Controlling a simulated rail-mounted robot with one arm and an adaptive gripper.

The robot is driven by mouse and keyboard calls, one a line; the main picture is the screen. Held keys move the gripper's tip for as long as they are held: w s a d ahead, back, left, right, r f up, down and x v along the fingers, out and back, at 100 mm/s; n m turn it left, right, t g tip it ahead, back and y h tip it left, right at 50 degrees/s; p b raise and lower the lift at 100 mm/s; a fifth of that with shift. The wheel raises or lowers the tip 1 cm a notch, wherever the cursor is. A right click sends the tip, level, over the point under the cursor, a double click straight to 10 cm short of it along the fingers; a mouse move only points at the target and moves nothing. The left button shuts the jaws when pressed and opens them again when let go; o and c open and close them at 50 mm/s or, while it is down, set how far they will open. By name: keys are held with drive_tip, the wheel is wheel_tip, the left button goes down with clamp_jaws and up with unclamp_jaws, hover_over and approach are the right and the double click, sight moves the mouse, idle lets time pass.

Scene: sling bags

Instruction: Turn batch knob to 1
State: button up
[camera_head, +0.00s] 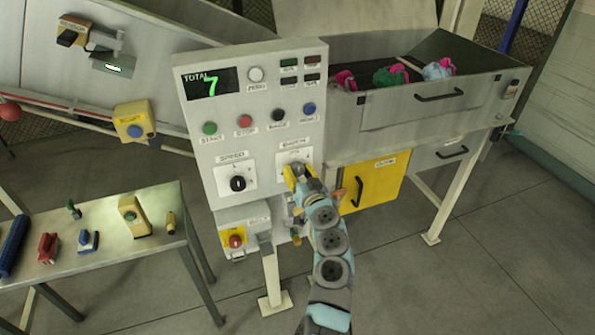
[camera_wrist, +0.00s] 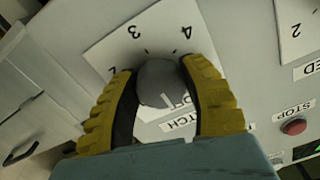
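The batch knob (camera_wrist: 162,82) is a dark grey round knob on a white dial plate (camera_wrist: 150,38) on the control panel. In the wrist view the plate's numbers 2, 3 and 4 appear upside down around it; a 1 is not visible there. A light mark shows on the knob's lower face, but I cannot tell which number it indicates. My gripper (camera_wrist: 160,100) has yellow fingers on both sides of the knob, seemingly touching it. In the head view my gripper (camera_head: 296,178) covers the batch knob, below the "BATCH" label.
The grey control panel (camera_head: 220,130) has a display reading 7 (camera_head: 211,84), several coloured buttons and the speed knob (camera_head: 237,183) left of my gripper. A metal table (camera_head: 110,255) with small items is at left.

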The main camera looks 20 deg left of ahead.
drive_tip(key=c, duration=0.4)
drive_tip(key=shift+f+m, duration=0.1)
drive_tip(key=shift+m, duration=0.2)
drive_tip(key=shift+m+b, duration=0.45)
drive_tip(key=shift+m, duration=0.55)
drive_tip(key=m, duration=0.3)
drive_tip(key=shift+m, duration=0.3)
drive_tip(key=m, duration=0.5)
drive_tip(key=shift+s, duration=0.1)
drive_tip(key=shift+m, duration=0.4)
drive_tip(key=o, duration=1.2)
